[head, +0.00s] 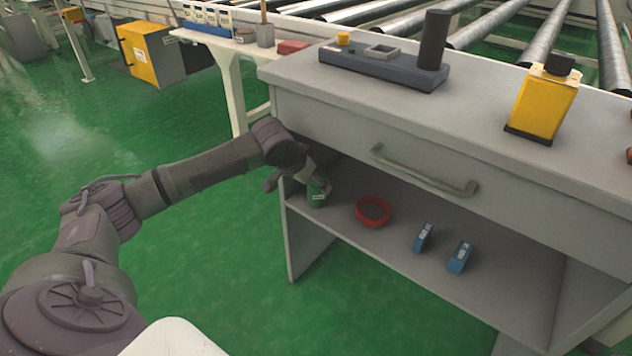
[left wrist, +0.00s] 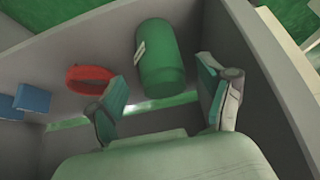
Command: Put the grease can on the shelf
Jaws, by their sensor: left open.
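The green grease can (head: 316,201) is at the left end of the open shelf (head: 400,238) under the drawer, partly hidden by my left gripper (head: 298,186) in the head view. In the left wrist view the green can (left wrist: 160,62), with a small white label, rests on the grey shelf board. My left gripper (left wrist: 165,98) is open there. Its two fingers are apart, and the can is just beyond the fingertips, with nothing visible between the pads. My right gripper is not in view.
A red ring (head: 373,211) and two blue boxes (head: 423,237) (head: 459,256) sit on the same shelf, right of the can. The drawer (head: 420,170) above is shut. A yellow can (head: 543,103) and a dark device (head: 383,68) stand on the top.

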